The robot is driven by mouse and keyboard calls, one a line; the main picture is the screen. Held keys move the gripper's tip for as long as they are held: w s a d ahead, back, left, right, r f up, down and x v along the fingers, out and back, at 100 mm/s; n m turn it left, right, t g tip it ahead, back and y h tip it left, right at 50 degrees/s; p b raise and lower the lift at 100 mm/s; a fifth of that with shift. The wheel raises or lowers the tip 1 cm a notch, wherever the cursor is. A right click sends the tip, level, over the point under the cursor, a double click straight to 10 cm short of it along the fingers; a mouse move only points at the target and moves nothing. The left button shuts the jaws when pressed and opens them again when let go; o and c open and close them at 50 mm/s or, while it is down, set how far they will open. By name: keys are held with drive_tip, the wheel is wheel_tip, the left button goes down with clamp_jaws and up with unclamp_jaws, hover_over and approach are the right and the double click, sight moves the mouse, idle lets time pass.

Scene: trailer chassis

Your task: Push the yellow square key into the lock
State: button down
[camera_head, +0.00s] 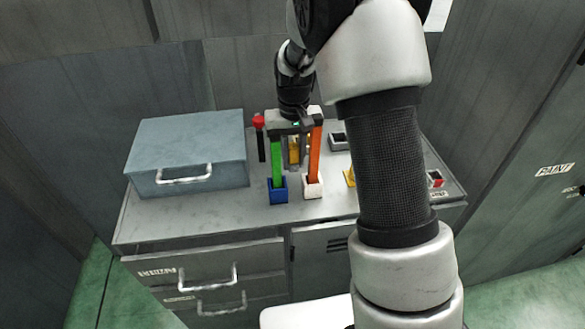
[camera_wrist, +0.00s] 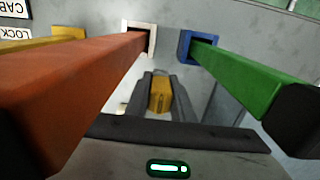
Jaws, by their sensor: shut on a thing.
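My gripper (camera_head: 295,160) is above the cabinet top, behind the green and orange bars. It is shut on the yellow square key (camera_head: 294,150). In the wrist view the yellow key (camera_wrist: 160,95) sits between the two grey fingers (camera_wrist: 160,90). Its lower end is not clear in either view. A yellow block (camera_head: 350,177), perhaps the yellow lock, shows at the left edge of my arm, which hides most of it. Part of this yellow piece (camera_wrist: 55,33) also shows behind the orange bar in the wrist view.
A green bar (camera_head: 277,160) stands in a blue socket (camera_head: 278,190), and an orange bar (camera_head: 315,148) in a white socket (camera_head: 313,186), both close to my gripper. A grey-blue box (camera_head: 188,140) is left. A red-topped black piece (camera_head: 259,122) is beside the green bar. A grey socket (camera_head: 338,141) is behind.

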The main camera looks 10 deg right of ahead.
sight(293, 169)
drive_tip(key=shift+f, duration=1.9)
drive_tip(key=shift+f, duration=0.2)
drive_tip(key=c, duration=1.5)
unclamp_jaws()
drive_tip(key=shift+c, duration=0.2)
drive_tip(key=shift+r, duration=0.1)
